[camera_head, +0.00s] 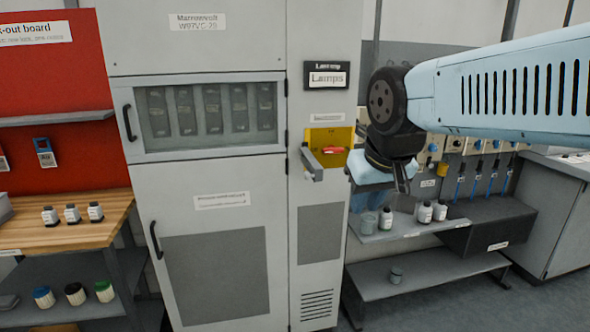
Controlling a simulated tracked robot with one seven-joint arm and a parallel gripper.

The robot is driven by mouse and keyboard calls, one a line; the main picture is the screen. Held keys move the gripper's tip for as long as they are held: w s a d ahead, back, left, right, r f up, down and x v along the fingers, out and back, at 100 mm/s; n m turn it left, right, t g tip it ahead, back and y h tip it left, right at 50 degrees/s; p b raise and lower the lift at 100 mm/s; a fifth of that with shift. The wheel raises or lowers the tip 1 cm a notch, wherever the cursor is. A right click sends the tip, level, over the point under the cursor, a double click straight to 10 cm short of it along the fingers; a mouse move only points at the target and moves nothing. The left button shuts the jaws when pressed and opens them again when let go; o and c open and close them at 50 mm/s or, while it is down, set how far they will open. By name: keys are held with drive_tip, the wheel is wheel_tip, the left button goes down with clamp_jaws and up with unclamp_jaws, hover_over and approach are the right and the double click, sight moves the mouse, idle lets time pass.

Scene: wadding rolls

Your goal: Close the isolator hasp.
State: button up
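The isolator is a yellow plate (341,138) with a red handle (333,150) on the narrow right-hand panel of the grey cabinet, under the "Lamps" label. A grey bar-like part (311,163) sticks out at the left of the yellow plate; it looks like the hasp, standing away from the plate. My gripper (402,184) hangs pointing down to the right of the isolator, apart from it. Its fingers are dark and small in this view, and I cannot tell whether they are open. No held thing shows clearly.
The cabinet (220,181) has a windowed door with a black handle. At left are a red board (50,90) and a wooden bench (70,233) with several small bottles. At right, shelves with bottles (425,212) stand below and behind my gripper.

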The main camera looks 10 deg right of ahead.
drive_tip(key=shift+g+h, duration=0.5)
drive_tip(key=shift+h, duration=0.2)
drive_tip(key=w, duration=0.2)
drive_tip(key=w+a+r, duration=0.1)
drive_tip(key=w, duration=0.3)
drive_tip(key=shift+a+r, duration=0.3)
drive_tip(key=shift+r, duration=0.05)
clamp_jaws()
drive_tip(key=w+a+m+h, duration=0.1)
drive_tip(key=w+a+h, duration=0.1)
drive_tip(key=w+a, duration=0.65)
drive_tip(key=w+a+h, duration=0.2)
drive_tip(key=w+a, duration=0.3)
drive_tip(key=w, duration=0.6)
drive_tip(key=w+d+f, duration=0.3)
drive_tip(key=d+f, duration=0.5)
drive_tip(key=d, duration=0.1)
drive_tip(key=shift+w+d, duration=0.15)
drive_tip(key=shift+w, duration=0.15)
